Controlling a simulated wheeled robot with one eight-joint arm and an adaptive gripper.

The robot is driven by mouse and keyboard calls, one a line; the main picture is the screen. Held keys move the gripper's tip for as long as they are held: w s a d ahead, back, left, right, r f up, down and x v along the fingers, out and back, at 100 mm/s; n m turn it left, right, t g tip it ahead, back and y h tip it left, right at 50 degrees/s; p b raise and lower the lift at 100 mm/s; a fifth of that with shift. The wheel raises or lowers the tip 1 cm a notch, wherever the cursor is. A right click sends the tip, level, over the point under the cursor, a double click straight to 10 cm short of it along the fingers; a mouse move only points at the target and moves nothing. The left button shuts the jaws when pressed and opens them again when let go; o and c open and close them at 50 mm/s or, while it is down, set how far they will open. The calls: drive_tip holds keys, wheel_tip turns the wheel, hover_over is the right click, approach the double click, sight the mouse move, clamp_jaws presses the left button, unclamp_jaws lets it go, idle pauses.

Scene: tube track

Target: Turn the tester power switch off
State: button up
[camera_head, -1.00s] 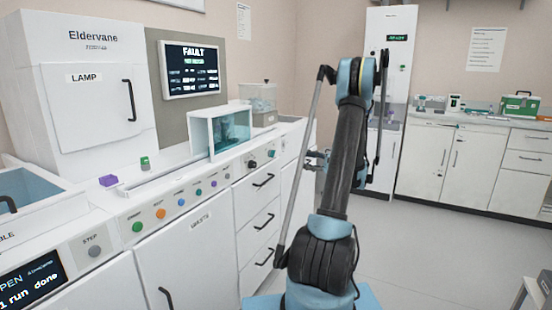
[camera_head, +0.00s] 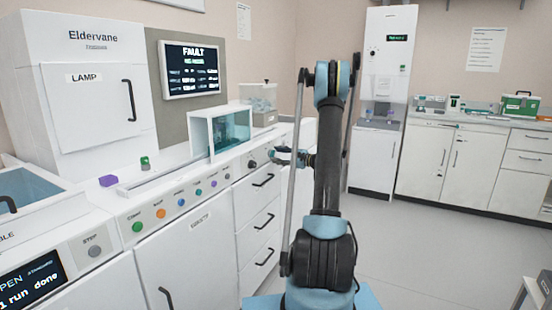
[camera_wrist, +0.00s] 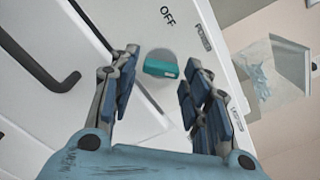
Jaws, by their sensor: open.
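The power switch is a teal bar knob (camera_wrist: 160,68) on a grey round base in the wrist view. The bar lies nearly horizontal in that picture, with a pale mark near its right end. "OFF" is printed above it and "POWER" to its upper right. A small marking below it is too small to read surely. My gripper (camera_wrist: 163,66) is open, with one blue-padded finger on each side of the knob; contact is not visible. In the head view my gripper (camera_head: 291,157) is at the bench's front panel, near its right-hand dark knobs.
The panel has a dark knob (camera_head: 252,164) and a row of coloured buttons (camera_head: 181,202). A clear-fronted box (camera_head: 220,132) stands on the bench above. Drawers with handles (camera_head: 258,216) lie below. The screen (camera_head: 189,69) reads "FAULT".

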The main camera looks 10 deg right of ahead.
drive_tip(key=shift+x, duration=0.85)
